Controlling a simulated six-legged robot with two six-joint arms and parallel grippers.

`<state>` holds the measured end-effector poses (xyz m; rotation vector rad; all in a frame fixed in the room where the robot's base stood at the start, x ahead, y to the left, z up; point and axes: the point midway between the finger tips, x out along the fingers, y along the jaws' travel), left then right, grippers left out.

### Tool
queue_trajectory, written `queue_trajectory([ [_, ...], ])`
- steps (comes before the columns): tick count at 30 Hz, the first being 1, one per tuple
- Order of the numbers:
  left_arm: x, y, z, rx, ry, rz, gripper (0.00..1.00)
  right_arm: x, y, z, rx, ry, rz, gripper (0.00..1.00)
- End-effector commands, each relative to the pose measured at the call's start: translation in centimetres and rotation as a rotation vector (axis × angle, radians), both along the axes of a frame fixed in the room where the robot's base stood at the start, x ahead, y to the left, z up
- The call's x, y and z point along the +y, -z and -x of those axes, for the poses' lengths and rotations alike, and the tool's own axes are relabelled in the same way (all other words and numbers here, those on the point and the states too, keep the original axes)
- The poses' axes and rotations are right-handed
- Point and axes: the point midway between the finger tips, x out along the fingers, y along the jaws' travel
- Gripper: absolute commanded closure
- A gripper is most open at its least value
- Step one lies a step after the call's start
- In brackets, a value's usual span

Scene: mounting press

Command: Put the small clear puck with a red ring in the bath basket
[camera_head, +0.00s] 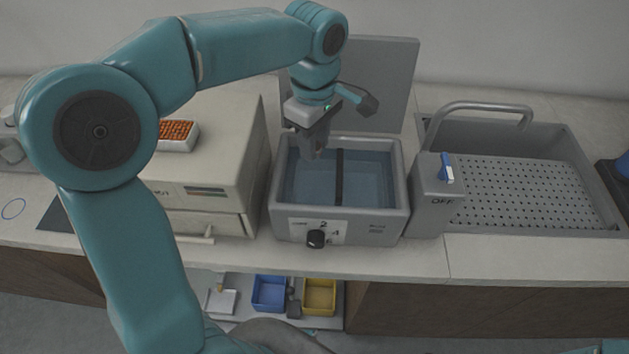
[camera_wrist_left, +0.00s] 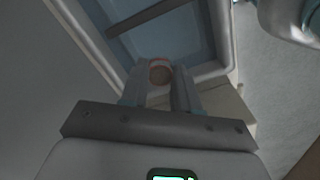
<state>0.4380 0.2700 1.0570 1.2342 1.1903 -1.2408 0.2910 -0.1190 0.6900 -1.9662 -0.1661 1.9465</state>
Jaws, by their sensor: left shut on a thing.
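My left gripper (camera_head: 316,153) points down over the left part of the grey water bath (camera_head: 340,230), near its back wall. The bath holds bluish water and has a dark bar (camera_head: 339,178) across it from front to back. In the left wrist view my left gripper (camera_wrist_left: 160,84) is shut on a small round puck (camera_wrist_left: 160,72) with a pinkish-red rim, with the water beyond it. The puck is too dim to tell how clear it is. I cannot make out a separate basket in the bath. My right gripper is not in view.
The bath's lid (camera_head: 382,80) stands open behind it. A beige machine (camera_head: 215,150) is close on the left, with a tray of orange-red grains (camera_head: 178,134) on top. Bins sit on a shelf below.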

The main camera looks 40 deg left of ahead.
Motion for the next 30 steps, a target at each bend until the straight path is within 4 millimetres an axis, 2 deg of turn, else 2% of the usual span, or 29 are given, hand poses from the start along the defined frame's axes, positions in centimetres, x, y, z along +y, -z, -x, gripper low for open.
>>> queue_trajectory([
  [1, 0.0, 1.7, 0.2, 0.006, 0.000, 0.000, 0.99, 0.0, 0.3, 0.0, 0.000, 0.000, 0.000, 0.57],
  [6, 0.0, 5.9, 0.1, 0.004, 0.001, 0.000, 0.99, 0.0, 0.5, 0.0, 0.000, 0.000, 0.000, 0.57],
  [14, 0.1, 8.8, -0.1, 0.002, 0.000, -0.001, 0.99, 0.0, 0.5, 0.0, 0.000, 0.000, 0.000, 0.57],
  [18, 0.1, 11.2, -0.1, 0.003, 0.000, 0.000, 0.99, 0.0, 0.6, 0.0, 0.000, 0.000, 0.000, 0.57],
  [22, 0.2, 12.3, -0.2, 0.001, 0.000, 0.000, 0.99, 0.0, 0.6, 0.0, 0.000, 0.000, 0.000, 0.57],
  [30, 0.2, 12.4, -0.3, -0.001, 0.000, 0.000, 0.99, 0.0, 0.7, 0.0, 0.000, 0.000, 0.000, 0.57],
])
